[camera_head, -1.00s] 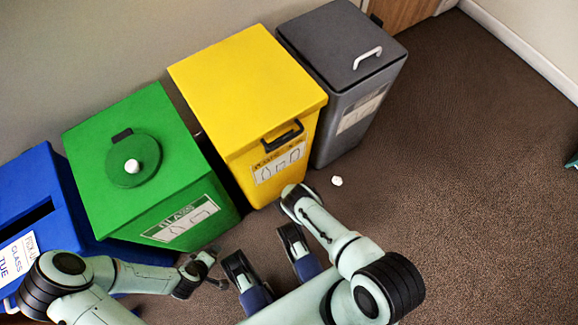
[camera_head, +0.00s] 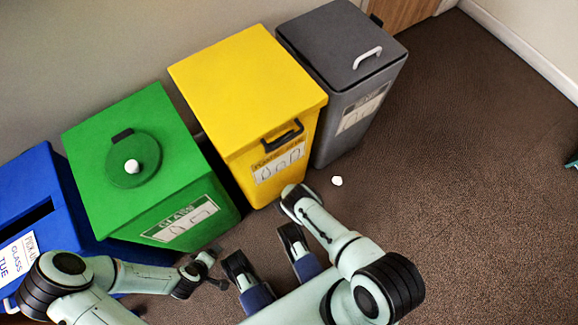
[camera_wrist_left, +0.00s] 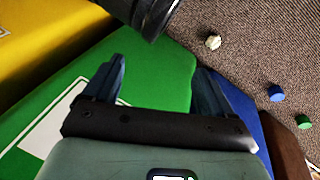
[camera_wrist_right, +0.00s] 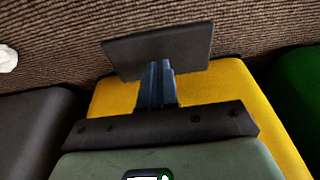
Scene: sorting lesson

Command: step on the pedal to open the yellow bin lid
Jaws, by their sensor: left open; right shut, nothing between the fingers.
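The yellow bin (camera_head: 245,85) stands between the green and grey bins, its lid (camera_head: 240,75) shut flat. A black handle (camera_head: 283,135) is on its front. In the right wrist view a dark flat plate, apparently the pedal (camera_wrist_right: 190,45), sticks out at the foot of the yellow bin (camera_wrist_right: 215,90). My right gripper (camera_wrist_right: 157,66) is shut and empty, its tips at the plate; I cannot tell whether they touch. The head view hides the pedal and these fingertips behind my right arm. My left gripper (camera_wrist_left: 153,75) is open and empty beside the green bin (camera_wrist_left: 160,65).
The green bin (camera_head: 90,195) and blue bin (camera_head: 45,210) stand left, the grey bin (camera_head: 340,90) right. A white crumpled piece (camera_head: 337,181) lies on the carpet. A blue cap (camera_wrist_left: 276,92) and green cap (camera_wrist_left: 305,94) lie there too.

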